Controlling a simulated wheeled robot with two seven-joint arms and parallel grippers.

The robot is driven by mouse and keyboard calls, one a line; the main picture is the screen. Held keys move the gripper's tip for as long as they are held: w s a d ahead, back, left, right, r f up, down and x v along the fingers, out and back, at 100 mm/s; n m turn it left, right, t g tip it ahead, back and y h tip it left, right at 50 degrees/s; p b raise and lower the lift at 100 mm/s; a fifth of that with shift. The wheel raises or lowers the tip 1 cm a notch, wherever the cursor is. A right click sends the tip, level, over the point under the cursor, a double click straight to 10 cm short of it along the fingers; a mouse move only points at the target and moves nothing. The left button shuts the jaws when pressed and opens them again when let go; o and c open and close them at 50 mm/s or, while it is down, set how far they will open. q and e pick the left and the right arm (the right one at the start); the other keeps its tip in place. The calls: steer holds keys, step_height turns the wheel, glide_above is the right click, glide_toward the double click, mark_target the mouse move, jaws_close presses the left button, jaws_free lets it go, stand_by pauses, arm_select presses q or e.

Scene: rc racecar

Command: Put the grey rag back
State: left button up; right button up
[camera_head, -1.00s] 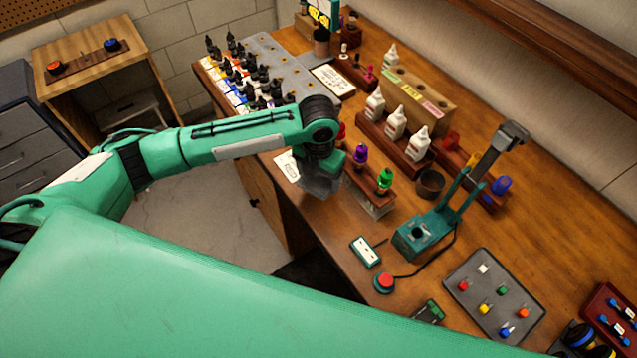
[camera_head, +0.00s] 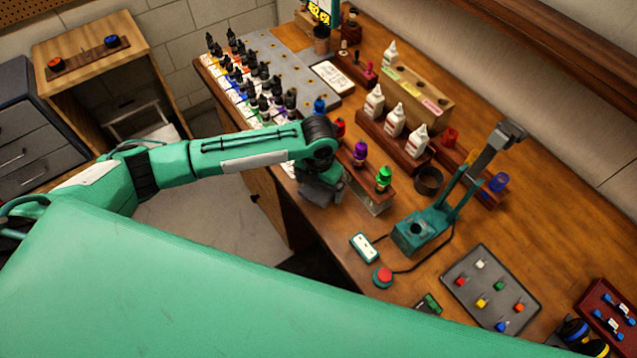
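My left arm reaches in from the left, and my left gripper (camera_head: 322,192) points down at the near edge of the wooden workbench (camera_head: 345,228). It is dark grey and seen from above and behind, so its fingertips and anything between them are hidden. It is just left of the small rack (camera_head: 372,200) with red, purple and green topped bottles. I cannot make out the grey rag as a separate thing. My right gripper is not in view.
Rows of dark-capped bottles (camera_head: 262,85) stand at the back left of the bench. A green press-like stand (camera_head: 425,232), a red button (camera_head: 383,276) and a grey tray of coloured pieces (camera_head: 490,290) are to the right. White bottles (camera_head: 395,118) stand farther back.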

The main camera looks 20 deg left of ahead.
mark_target(319, 187)
arm_select(q)
steer(key=shift+r, duration=0.25)
step_height(319, 187, up, 12)
steer(key=b, duration=0.3)
steer(key=shift+b, duration=0.3)
steer(key=shift+f, duration=0.15)
